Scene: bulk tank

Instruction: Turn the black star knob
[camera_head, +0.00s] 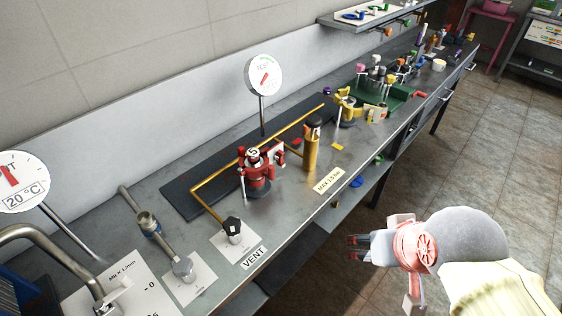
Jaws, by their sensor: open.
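The black star knob (232,225) sits on a short metal stem above a white plate, near the front edge of the bench, behind the VENT label (254,257). A brass pipe runs from beside it up to the back. My gripper (357,246) is open and empty. It is out in front of the bench, to the right of the knob and well apart from it, with its fingers pointing left in the picture.
The steel bench (300,210) carries a red valve (257,170) and a brass cylinder (311,150) right of the knob. A grey round knob (183,266) stands to its left. Gauges (264,76) rise behind. The tiled floor before the bench is clear.

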